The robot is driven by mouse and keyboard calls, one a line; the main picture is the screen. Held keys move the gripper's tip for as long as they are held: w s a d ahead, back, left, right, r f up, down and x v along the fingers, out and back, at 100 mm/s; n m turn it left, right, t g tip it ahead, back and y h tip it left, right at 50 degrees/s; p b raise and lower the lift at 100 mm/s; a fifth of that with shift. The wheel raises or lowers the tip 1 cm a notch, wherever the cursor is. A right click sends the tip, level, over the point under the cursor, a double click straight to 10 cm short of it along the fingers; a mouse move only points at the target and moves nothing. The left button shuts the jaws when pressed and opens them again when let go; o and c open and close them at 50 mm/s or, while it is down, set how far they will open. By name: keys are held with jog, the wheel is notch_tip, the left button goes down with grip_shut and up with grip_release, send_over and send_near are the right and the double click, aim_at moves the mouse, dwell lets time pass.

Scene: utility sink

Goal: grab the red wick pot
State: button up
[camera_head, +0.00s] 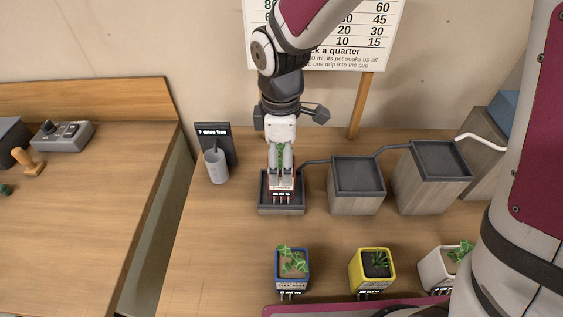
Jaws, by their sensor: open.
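The red wick pot (282,195) stands in the leftmost dark tray (263,209), which is the lowest of the stepped trays. Only its red front with a pale label strip shows; some green of its plant is visible between the fingers. My gripper (281,171) points down over the pot from behind and above. Its fingers are open and hide the top of the pot. I cannot tell whether the fingertips touch the pot.
A grey cup (216,166) stands left of the tray before a dark sign. Stepped trays on wooden blocks (357,200) rise to the right, joined by pipes. Blue (292,269), yellow (372,270) and white (436,267) pots stand in front. A sign board (330,35) stands behind.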

jog(key=shift+s+d+f, duration=0.1)
jog(key=shift+f, duration=3.15)
jog(key=shift+r, duration=0.1)
jog(key=c, duration=1.5)
